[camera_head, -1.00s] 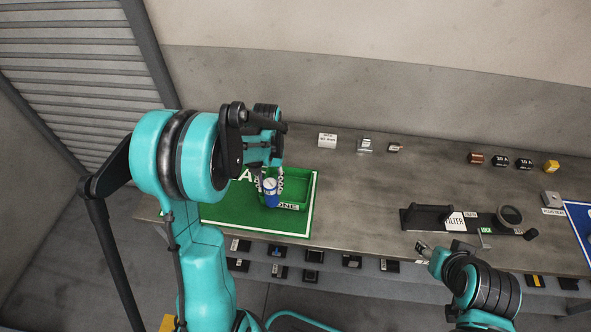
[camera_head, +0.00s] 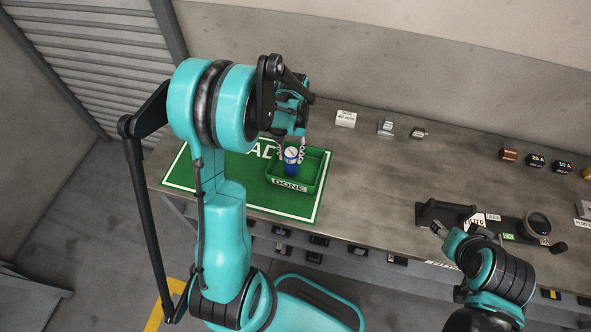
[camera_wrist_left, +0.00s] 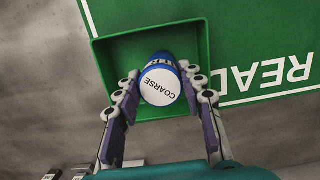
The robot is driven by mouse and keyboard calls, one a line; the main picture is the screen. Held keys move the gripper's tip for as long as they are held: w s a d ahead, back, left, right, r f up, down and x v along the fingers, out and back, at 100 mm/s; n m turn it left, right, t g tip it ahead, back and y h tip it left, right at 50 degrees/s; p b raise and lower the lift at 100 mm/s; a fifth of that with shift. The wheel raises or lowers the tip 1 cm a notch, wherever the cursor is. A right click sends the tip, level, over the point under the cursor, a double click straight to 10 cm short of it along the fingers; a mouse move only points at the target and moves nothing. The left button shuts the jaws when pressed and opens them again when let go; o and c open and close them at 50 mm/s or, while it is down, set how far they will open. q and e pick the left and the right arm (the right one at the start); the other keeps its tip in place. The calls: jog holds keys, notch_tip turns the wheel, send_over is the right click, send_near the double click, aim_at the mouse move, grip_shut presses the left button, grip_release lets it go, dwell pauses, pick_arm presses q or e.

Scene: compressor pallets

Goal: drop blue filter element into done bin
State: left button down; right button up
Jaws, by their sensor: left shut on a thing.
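The blue filter element (camera_head: 291,163) has a white top, which reads COARSE in the left wrist view (camera_wrist_left: 160,86). My left gripper (camera_head: 291,152) is shut on it, with a finger on each side of it in the left wrist view (camera_wrist_left: 162,98). The element is over the green done bin (camera_head: 290,184), within its rim as seen from above; I cannot tell whether it touches the floor. The bin also shows in the left wrist view (camera_wrist_left: 207,48). My right gripper (camera_head: 440,229) is at the bench's front edge, small, its jaw state unclear.
The bin stands on a green mat with a white border (camera_head: 240,178). A black fixture (camera_head: 450,213) with a round part (camera_head: 537,226) lies at the right. Small labelled blocks (camera_head: 345,119) line the bench's back. The bench middle (camera_head: 400,170) is clear.

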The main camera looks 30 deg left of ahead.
pick_arm(q)
jog(key=shift+f, duration=0.3)
jog(key=c, duration=0.9)
grip_release()
jog(key=shift+o, duration=0.2)
jog(key=shift+r, duration=0.2)
notch_tip(320, 180, up, 12)
jog(key=w, duration=0.1)
jog(key=shift+w+a+f, duration=0.2)
jog(key=shift+w, duration=0.1)
jog(key=s+d+m+t+b, duration=0.2)
jog(key=s+d+t+b, duration=0.1)
jog(key=s+d+t, duration=0.6)
jog(key=s+d, duration=0.2)
jog(key=s, duration=0.1)
jog(key=shift+s+r+m, duration=0.25)
jog(key=shift+s+m, duration=0.05)
jog(key=shift+m, duration=0.1)
